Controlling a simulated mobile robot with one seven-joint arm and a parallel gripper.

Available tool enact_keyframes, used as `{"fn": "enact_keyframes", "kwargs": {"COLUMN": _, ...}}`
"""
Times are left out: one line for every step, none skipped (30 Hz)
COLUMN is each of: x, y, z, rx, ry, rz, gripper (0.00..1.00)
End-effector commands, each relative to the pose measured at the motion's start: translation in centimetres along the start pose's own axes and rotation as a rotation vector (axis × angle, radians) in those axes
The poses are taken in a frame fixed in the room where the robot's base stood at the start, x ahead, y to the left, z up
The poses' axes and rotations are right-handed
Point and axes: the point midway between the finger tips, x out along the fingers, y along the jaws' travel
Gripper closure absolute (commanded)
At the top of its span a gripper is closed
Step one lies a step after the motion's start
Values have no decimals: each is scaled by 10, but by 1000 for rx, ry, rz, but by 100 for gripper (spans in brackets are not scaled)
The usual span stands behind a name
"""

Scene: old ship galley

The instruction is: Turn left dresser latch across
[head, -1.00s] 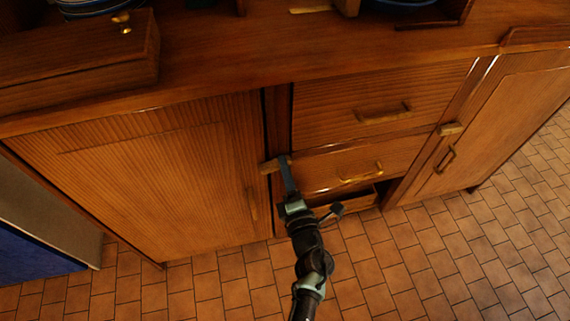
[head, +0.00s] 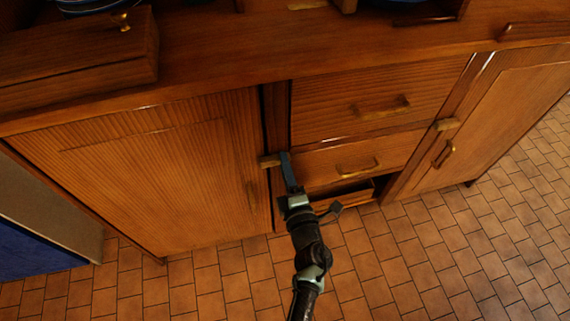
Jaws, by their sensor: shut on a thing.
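The left dresser latch (head: 268,161) is a small wooden turn-piece on the post beside the left door (head: 150,185). It lies roughly level, its left end reaching over the edge of the left door, which looks closed. My gripper (head: 286,160) is at the right end of the latch, shut on it. My fingers hide that end of the latch. The left door's upright handle (head: 250,196) is just below and left of the latch.
Right of my gripper are drawers with bar handles, an upper drawer (head: 350,103) and a middle drawer (head: 350,160). A lower drawer (head: 345,197) shows an open gap. A right latch (head: 447,124) sits by the right door (head: 480,120). Tiled floor (head: 400,270) lies clear in front.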

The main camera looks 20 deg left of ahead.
Motion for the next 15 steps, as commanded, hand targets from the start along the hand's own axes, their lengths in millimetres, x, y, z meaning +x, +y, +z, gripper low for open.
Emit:
{"fn": "enact_keyframes", "kwargs": {"x": -1, "y": -1, "z": 0, "rx": 5, "ry": -1, "rz": -1, "gripper": 100}}
{"fn": "enact_keyframes", "kwargs": {"x": -1, "y": -1, "z": 0, "rx": 5, "ry": -1, "rz": -1, "gripper": 65}}
{"fn": "enact_keyframes", "kwargs": {"x": -1, "y": -1, "z": 0, "rx": 5, "ry": -1, "rz": -1, "gripper": 57}}
{"fn": "enact_keyframes", "kwargs": {"x": -1, "y": -1, "z": 0, "rx": 4, "ry": -1, "rz": -1, "gripper": 52}}
{"fn": "enact_keyframes", "kwargs": {"x": -1, "y": -1, "z": 0, "rx": 4, "ry": -1, "rz": -1, "gripper": 47}}
{"fn": "enact_keyframes", "kwargs": {"x": 0, "y": -1, "z": 0, "rx": 4, "ry": -1, "rz": -1, "gripper": 40}}
{"fn": "enact_keyframes", "kwargs": {"x": 0, "y": -1, "z": 0, "rx": 3, "ry": -1, "rz": -1, "gripper": 40}}
{"fn": "enact_keyframes", "kwargs": {"x": 0, "y": -1, "z": 0, "rx": 3, "ry": -1, "rz": -1, "gripper": 40}}
{"fn": "enact_keyframes", "kwargs": {"x": 0, "y": -1, "z": 0, "rx": 3, "ry": -1, "rz": -1, "gripper": 40}}
{"fn": "enact_keyframes", "kwargs": {"x": 0, "y": -1, "z": 0, "rx": 2, "ry": -1, "rz": -1, "gripper": 40}}
{"fn": "enact_keyframes", "kwargs": {"x": 0, "y": 0, "z": 0, "rx": 2, "ry": -1, "rz": -1, "gripper": 40}}
{"fn": "enact_keyframes", "kwargs": {"x": 0, "y": 0, "z": 0, "rx": 2, "ry": -1, "rz": -1, "gripper": 40}}
{"fn": "enact_keyframes", "kwargs": {"x": 0, "y": 0, "z": 0, "rx": 2, "ry": 0, "rz": -1, "gripper": 40}}
{"fn": "enact_keyframes", "kwargs": {"x": 0, "y": 0, "z": 0, "rx": 2, "ry": -1, "rz": -1, "gripper": 40}}
{"fn": "enact_keyframes", "kwargs": {"x": -1, "y": 0, "z": 0, "rx": 2, "ry": -1, "rz": -1, "gripper": 40}}
